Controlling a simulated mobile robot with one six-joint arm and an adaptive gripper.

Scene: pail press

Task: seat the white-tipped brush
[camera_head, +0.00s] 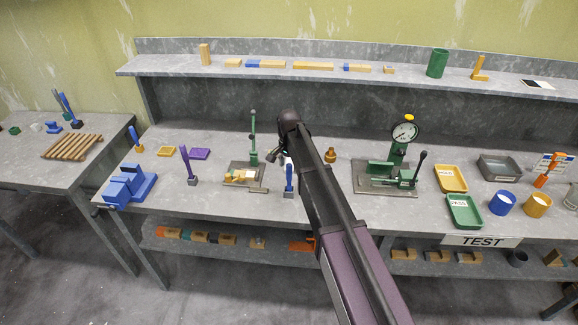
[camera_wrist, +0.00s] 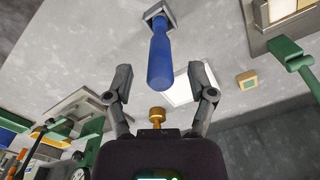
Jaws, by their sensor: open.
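A blue handle (camera_head: 289,178) stands upright in a small dark block on the bench, just beside my gripper (camera_head: 284,158). In the wrist view the blue handle (camera_wrist: 161,55) lies between and ahead of my open gripper fingers (camera_wrist: 162,80). It does not appear to touch either finger. Its far end meets a grey block with a pale edge (camera_wrist: 158,14). I cannot tell whether it is the white-tipped brush. A purple handle (camera_head: 188,164) stands in another dark block to the left. A blue handle (camera_head: 134,136) on a yellow base stands further left.
A green lever press (camera_head: 253,140) stands close left of my gripper. A blue vise (camera_head: 127,187) sits at the bench's left end. Bench between purple handle and front edge is clear.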

